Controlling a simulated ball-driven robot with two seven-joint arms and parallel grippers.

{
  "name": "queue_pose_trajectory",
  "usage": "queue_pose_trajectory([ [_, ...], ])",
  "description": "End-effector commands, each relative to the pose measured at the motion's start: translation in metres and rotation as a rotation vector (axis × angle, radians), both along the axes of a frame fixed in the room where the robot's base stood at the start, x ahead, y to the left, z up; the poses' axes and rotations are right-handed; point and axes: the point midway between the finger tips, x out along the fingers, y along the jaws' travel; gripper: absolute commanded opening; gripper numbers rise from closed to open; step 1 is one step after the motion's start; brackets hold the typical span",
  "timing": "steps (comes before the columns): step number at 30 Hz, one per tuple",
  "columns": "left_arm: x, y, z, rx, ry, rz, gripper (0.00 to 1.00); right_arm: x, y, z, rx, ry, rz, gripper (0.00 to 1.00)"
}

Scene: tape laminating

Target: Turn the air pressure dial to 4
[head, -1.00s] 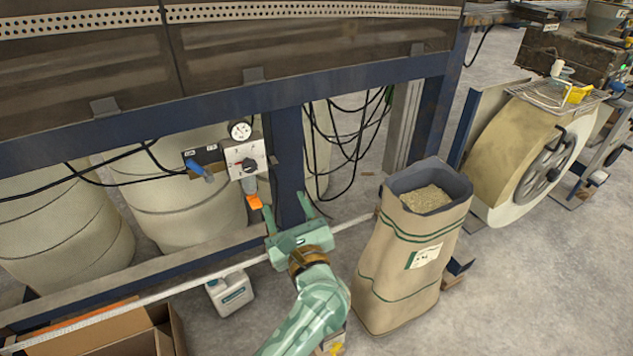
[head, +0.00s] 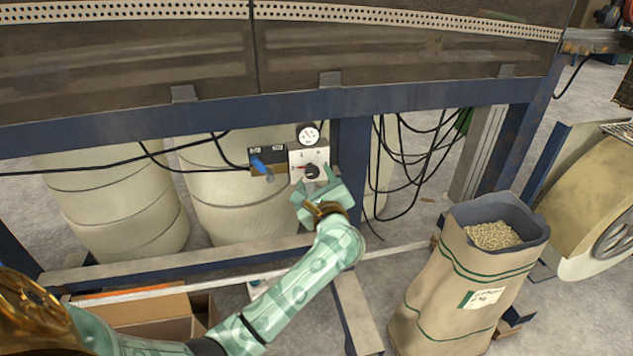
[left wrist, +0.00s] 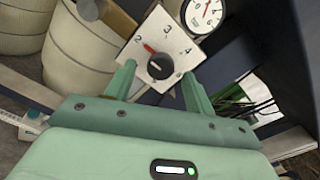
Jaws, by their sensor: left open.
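The air pressure dial is a black knob (left wrist: 160,66) on a white square plate (left wrist: 147,72), with numbers including 2, 3 and 4 legible in the left wrist view. A red pointer (left wrist: 149,47) on it points up-left, near the 2. In the head view the knob (head: 312,171) sits below a round gauge (head: 308,134), which also shows in the left wrist view (left wrist: 209,12). My left gripper (head: 316,182) is open and in front of the dial. Its two fingers (left wrist: 158,70) appear on either side of the knob; contact is not clear. My right gripper is not in view.
A blue valve handle (head: 258,163) is just left of the dial plate. A blue frame post (head: 351,150) and hanging black cables (head: 410,150) are to the right. A sack of pellets (head: 462,285) stands at right, and a cardboard box (head: 150,310) lies at lower left.

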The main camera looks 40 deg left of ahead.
Motion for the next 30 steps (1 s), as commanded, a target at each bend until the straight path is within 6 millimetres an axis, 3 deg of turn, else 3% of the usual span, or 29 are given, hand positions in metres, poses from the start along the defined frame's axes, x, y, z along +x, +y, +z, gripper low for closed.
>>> queue_pose_trajectory([
  [12,0.0068,0.0083,0.0006,0.000,0.000,0.000,0.54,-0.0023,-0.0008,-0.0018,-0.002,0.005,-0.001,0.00],
  [17,0.0067,0.0081,0.0004,0.000,0.000,0.000,0.09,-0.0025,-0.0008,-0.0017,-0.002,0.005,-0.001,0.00],
  [30,0.0065,0.0075,0.0013,0.042,0.052,0.000,0.10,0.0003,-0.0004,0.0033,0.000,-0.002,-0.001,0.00],
])
